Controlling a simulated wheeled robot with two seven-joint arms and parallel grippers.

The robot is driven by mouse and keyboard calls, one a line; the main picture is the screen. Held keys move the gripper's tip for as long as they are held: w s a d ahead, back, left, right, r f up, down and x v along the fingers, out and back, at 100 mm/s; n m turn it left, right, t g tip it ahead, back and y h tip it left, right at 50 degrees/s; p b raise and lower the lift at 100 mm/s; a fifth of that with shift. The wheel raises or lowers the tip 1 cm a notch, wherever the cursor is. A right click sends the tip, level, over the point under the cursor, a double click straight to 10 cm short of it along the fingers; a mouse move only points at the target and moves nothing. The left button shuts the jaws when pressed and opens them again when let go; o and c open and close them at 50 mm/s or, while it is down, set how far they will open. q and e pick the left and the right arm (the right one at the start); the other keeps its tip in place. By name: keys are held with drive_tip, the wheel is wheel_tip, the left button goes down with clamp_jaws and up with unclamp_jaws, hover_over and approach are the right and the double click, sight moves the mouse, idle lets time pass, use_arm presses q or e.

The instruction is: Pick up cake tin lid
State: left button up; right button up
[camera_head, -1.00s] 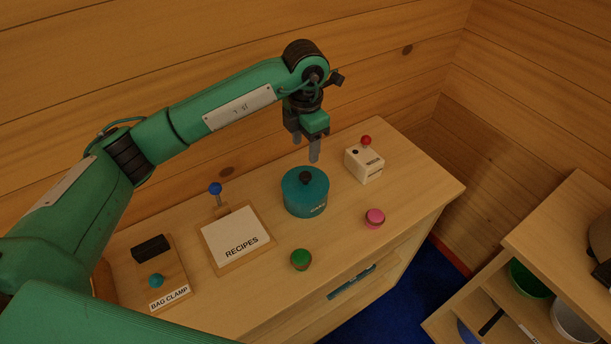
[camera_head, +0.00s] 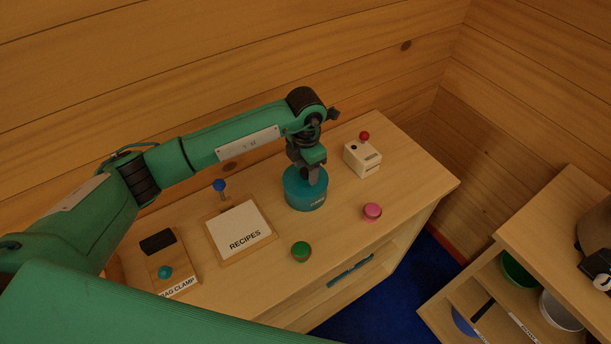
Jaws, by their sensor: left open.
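The cake tin (camera_head: 304,199) is a round teal tin standing on the wooden cabinet top. Its teal lid (camera_head: 293,179) is on it. The lid's black knob is hidden behind my left gripper (camera_head: 312,178). My left gripper points down with its fingers at the middle of the lid, around or in front of the knob; I cannot tell which. Its jaws are open. My right gripper is not in view.
A white box with a red knob (camera_head: 362,158) stands close right of the tin. The recipes board (camera_head: 240,230) and bag clamp board (camera_head: 172,262) lie left.

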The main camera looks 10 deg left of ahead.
use_arm(q)
drive_tip(key=c, duration=1.1)
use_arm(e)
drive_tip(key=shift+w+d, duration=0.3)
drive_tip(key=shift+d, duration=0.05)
